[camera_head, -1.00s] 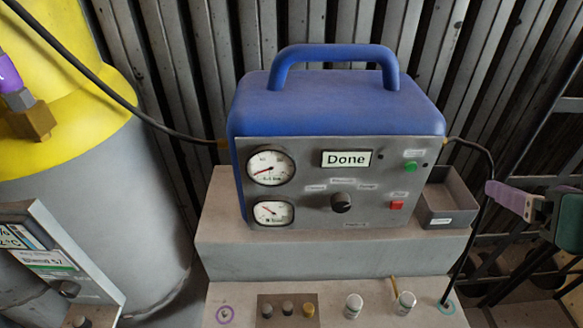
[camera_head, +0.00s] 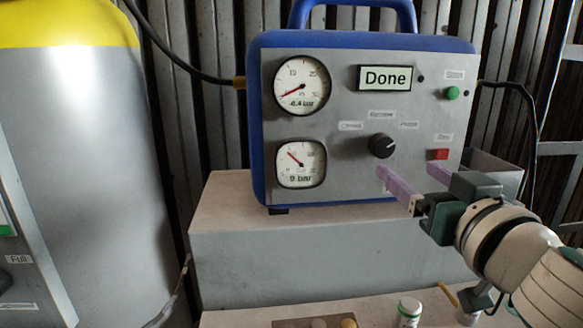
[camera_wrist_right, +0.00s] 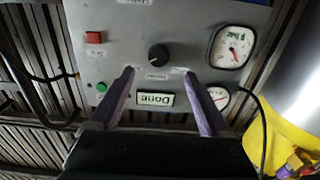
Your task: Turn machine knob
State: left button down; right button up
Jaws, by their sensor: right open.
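The machine (camera_head: 330,110) is a blue box with a grey front panel and stands on a grey block. Its black round knob (camera_head: 382,146) sits in the middle of the panel, with small labels around it. The knob also shows in the right wrist view (camera_wrist_right: 158,54). My right gripper (camera_head: 408,178) is open, its purple fingers spread and pointing at the panel just below and right of the knob. In the right wrist view the knob appears between and beyond the two fingertips, with nothing held. My left gripper is not in view.
The panel carries two gauges (camera_head: 301,86), a display (camera_head: 385,78) reading "Done", a green button (camera_head: 452,93) and a red button (camera_head: 438,154). A grey bin (camera_head: 496,166) stands right of the machine. A large grey and yellow cylinder (camera_head: 90,160) is at left.

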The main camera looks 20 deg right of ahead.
aim_at(384, 149)
jog(key=x, duration=0.9)
jog(key=shift+w+d+r+b, duration=0.1)
jog(key=shift+d+b, duration=0.1)
jog(key=shift+b, duration=0.15)
grip_shut()
